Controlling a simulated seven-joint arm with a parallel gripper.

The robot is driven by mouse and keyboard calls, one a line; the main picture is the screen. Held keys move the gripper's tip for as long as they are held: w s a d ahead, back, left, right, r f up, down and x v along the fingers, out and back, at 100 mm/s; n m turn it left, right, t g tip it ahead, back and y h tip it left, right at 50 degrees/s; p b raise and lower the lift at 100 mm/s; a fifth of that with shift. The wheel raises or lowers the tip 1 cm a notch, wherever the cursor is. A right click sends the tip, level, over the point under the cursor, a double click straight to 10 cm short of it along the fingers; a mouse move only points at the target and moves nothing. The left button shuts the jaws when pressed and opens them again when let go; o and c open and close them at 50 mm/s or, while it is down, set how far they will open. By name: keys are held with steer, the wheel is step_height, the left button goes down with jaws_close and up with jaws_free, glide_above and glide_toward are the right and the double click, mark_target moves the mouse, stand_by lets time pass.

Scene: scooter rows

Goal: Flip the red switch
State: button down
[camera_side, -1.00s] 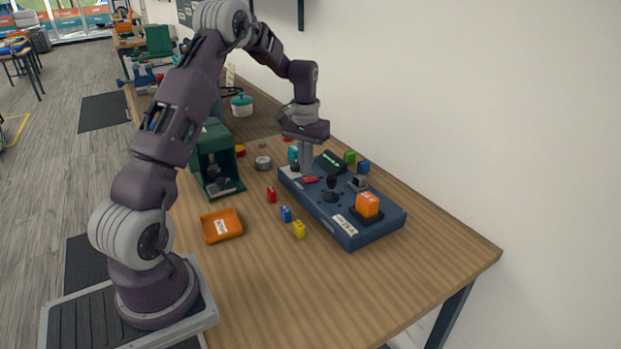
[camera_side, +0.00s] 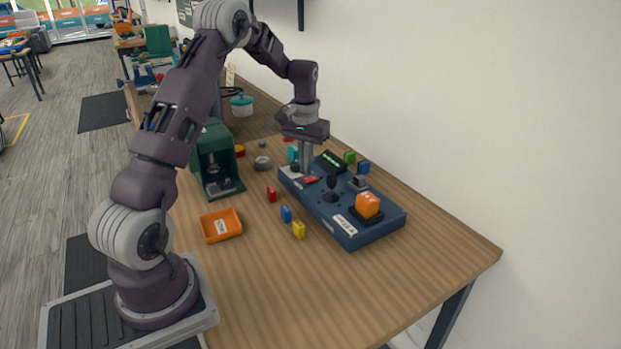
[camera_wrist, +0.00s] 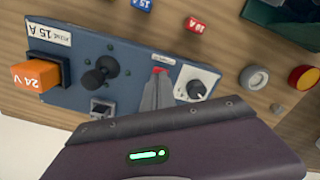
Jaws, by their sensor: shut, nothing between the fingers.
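The red switch (camera_side: 310,180) is on the blue control panel (camera_side: 375,234), beside my gripper. In the wrist view the red switch (camera_wrist: 160,70) shows as a small red piece just past my fingertips, under a white label. My gripper (camera_side: 306,172) points down over the panel with its fingers shut and nothing between them. In the wrist view my gripper (camera_wrist: 157,80) has its tips at or very near the switch. I cannot tell whether they touch it. The fingers may hide part of the switch.
The panel also holds a black joystick (camera_wrist: 100,72), a dial (camera_wrist: 196,88), and an orange block (camera_side: 368,204) marked 24 V. Small red, blue and yellow pieces and an orange tray (camera_side: 221,225) lie left of it. A green machine (camera_side: 213,160) stands behind the tray. The front tabletop is clear.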

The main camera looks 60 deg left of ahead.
mark_target(306, 179)
steer(key=shift+f, duration=0.95)
stand_by(0.6)
steer(key=shift+r, duration=3.45)
